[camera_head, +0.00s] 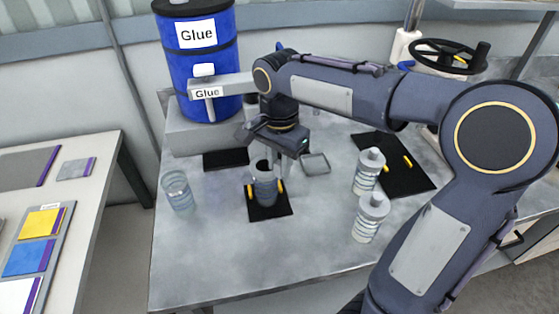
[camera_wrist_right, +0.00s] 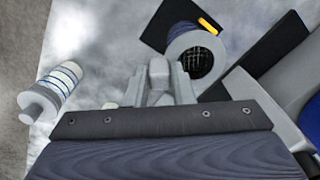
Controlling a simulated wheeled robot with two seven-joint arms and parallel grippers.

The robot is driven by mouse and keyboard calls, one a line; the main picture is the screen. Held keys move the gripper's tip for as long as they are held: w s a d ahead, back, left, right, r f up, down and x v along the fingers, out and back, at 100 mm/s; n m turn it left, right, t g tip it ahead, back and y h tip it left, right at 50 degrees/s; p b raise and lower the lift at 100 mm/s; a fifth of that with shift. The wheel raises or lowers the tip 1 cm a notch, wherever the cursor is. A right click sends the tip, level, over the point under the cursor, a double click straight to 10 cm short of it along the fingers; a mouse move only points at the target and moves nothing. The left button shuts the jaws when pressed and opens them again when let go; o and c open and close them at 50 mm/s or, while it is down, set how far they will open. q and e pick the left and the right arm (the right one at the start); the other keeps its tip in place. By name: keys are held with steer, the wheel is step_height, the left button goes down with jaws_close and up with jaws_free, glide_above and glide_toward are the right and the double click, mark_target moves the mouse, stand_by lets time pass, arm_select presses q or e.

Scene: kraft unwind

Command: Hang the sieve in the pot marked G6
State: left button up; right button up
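A pot (camera_head: 265,188) stands upright on a small black mat (camera_head: 268,212) with yellow pieces at its sides, near the table's middle. In the right wrist view, the pot's pale ring-like rim (camera_wrist_right: 180,48) surrounds a dark mesh, which looks like the sieve (camera_wrist_right: 200,64). I cannot tell whether the sieve hangs from the rim. My right gripper (camera_head: 285,153) is just above and beside the pot. Its grey fingers (camera_wrist_right: 160,82) are close together before the pot in the wrist view; whether they grip anything is unclear. No G6 mark is readable. My left gripper is not in view.
A blue glue drum (camera_head: 197,60) with a spout stands on a grey block behind. A clear jar (camera_head: 178,191) is at left; two lidded jars (camera_head: 369,171) (camera_head: 371,218) are at right. A small grey tray (camera_head: 316,164) lies behind the pot. The front table (camera_head: 235,270) is clear.

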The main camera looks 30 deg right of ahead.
steer(key=o, duration=0.4)
steer(key=shift+o, duration=0.2)
step_height(320, 180, up, 8)
steer(key=shift+f, duration=0.1)
stand_by(0.5)
steer(key=shift+s+d+f, duration=0.1)
steer(key=shift+s, duration=0.2)
steer(key=s+a+f+n+t+y, duration=0.1)
steer(key=s+f+n+t+y, duration=0.1)
steer(key=s+f+n, duration=0.3)
steer(key=s+a+f+n+t+y, duration=0.1)
steer(key=s+f+n+t, duration=0.2)
steer(key=s+f+n, duration=0.3)
steer(key=s, duration=0.5)
steer(key=shift+s+t+y, duration=0.3)
steer(key=shift+s+y, duration=0.1)
